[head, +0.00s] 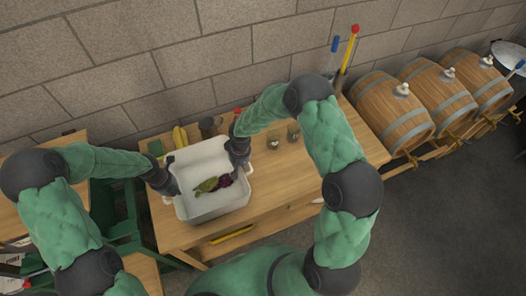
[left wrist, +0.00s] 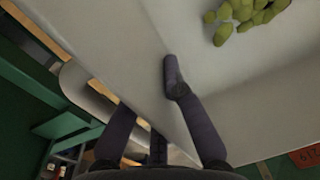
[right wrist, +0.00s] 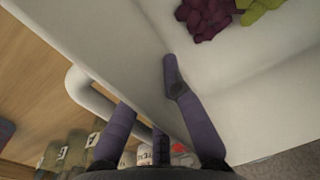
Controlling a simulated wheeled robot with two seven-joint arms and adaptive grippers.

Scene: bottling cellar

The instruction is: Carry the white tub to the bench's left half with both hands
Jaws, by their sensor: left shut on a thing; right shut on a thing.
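The white tub (head: 212,211) is at the left half of the wooden bench (head: 280,185) in the head view; I cannot tell whether it rests on the top or hangs just above it. Green grapes (head: 206,185) and dark purple grapes (head: 225,180) lie inside it. My left gripper (head: 172,189) is shut on the tub's left wall, one finger inside, as the left wrist view (left wrist: 150,105) shows. My right gripper (head: 236,164) is shut on the right wall in the same way, seen in the right wrist view (right wrist: 150,100). Each wall has a white handle loop outside.
The bench's right part is mostly clear. Barrels (head: 392,108) stand on a rack at the right. A green frame (head: 120,215) is left of the bench.

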